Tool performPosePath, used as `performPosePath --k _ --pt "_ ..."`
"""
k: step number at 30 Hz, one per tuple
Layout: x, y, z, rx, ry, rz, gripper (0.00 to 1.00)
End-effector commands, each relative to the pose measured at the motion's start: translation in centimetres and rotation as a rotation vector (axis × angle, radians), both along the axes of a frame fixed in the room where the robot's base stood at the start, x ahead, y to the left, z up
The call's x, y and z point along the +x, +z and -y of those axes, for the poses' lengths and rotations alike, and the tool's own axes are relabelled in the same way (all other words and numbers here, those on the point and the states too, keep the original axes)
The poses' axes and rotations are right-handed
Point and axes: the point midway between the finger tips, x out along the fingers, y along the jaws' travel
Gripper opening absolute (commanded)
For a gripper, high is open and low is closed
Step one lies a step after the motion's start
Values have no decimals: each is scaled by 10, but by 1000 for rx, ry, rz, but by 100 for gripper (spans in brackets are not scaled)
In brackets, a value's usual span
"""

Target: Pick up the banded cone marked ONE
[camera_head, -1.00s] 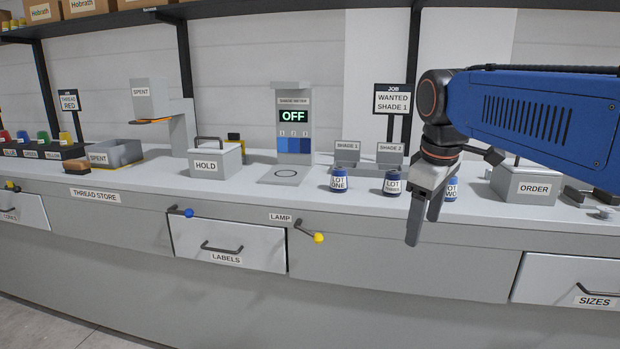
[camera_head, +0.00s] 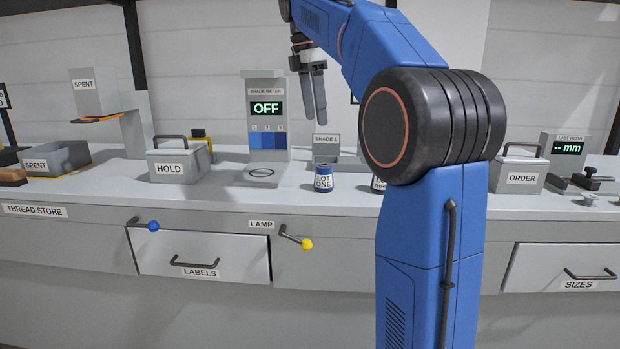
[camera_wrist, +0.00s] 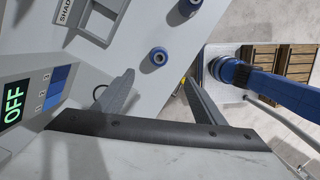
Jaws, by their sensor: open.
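The banded cone marked LOT ONE (camera_head: 323,179) is blue with a white label and stands upright on the counter, right of the shade meter. My gripper (camera_head: 314,120) hangs fingers down above it in the head view, open and empty, clear of the cone. In the wrist view a blue cone (camera_wrist: 158,58), probably the same one, lies just beyond and between the open fingers; its label cannot be read from above. Another blue cone (camera_wrist: 190,4) is at the top edge there. In the head view my arm hides most of the other cones.
The shade meter (camera_head: 266,118) reading OFF stands left of the cone, and the SHADE 1 stand (camera_head: 326,146) is close behind it. The HOLD box (camera_head: 178,166) is further left, the ORDER box (camera_head: 517,174) further right. A yellow-knobbed LAMP lever (camera_head: 306,244) juts from the counter front.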

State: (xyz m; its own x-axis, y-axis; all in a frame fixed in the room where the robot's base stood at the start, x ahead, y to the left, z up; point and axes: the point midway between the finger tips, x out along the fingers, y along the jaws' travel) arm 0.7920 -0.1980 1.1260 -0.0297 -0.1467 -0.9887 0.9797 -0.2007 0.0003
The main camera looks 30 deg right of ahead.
Motion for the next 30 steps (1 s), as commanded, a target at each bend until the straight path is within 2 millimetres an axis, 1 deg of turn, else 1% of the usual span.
performPosePath --k 2,5,18,21,24,28,30 --pt "0 -6 1 0 3 -2 64" --pt "-1 -21 3 1 2 -3 64" --pt "-4 -97 15 1 0 -4 64" --pt "-4 -109 16 0 1 -2 64" --pt "-4 -116 17 0 1 -1 64" --pt "-4 -122 18 0 1 -1 64" --pt "-4 -128 20 0 1 -2 64"
